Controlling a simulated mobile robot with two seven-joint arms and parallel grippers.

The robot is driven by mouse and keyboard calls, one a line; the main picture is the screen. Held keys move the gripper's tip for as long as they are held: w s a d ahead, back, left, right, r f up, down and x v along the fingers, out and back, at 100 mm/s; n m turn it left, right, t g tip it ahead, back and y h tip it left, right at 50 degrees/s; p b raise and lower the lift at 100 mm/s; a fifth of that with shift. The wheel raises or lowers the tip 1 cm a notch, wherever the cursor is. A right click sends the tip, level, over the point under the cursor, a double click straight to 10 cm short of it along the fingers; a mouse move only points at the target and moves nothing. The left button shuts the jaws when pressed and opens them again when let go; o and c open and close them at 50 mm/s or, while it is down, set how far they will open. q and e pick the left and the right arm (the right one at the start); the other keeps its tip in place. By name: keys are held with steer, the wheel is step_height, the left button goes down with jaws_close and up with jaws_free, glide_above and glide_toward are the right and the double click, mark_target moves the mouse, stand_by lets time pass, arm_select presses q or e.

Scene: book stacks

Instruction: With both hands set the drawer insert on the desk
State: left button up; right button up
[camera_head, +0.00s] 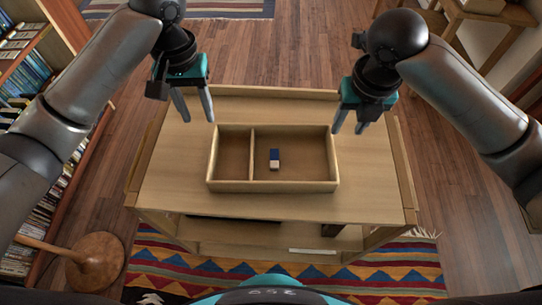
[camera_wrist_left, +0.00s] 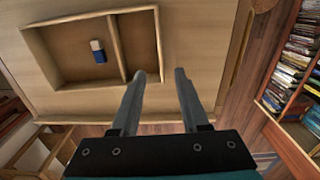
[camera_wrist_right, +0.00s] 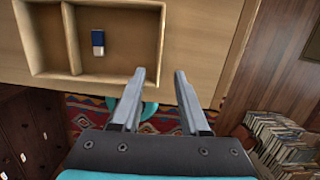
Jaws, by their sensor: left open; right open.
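The drawer insert (camera_head: 311,186) is a shallow wooden tray with one divider, lying flat on the wooden desk (camera_head: 172,178). A small blue-and-white block (camera_head: 274,159) lies in its larger compartment. My left gripper (camera_head: 197,120) is open and empty, above the desk off the insert's left far corner. My right gripper (camera_head: 348,130) is open and empty, near the insert's right far corner. Both grippers look clear of the insert, which also shows in the left wrist view (camera_wrist_left: 125,74) and the right wrist view (camera_wrist_right: 75,73).
A bookshelf (camera_head: 27,75) stands at the left, with a round wooden stand base (camera_head: 95,262) near it. A patterned rug (camera_head: 180,270) lies in front of the desk. Wooden furniture (camera_head: 490,15) is at the back right. The desk top around the insert is clear.

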mark_target(211, 150)
arm_select(q)
step_height(211, 150, down, 15)
steer(key=shift+r, duration=0.1)
arm_select(e)
steer(key=f, duration=0.5)
steer(key=w+f, duration=0.1)
steer(key=f, duration=0.3)
steer(key=w+f, duration=0.1)
steer(key=f, duration=0.4)
steer(key=shift+w+f, duration=0.15)
steer(key=shift+f, duration=0.2)
arm_select(q)
jaws_close()
arm_select(e)
jaws_close()
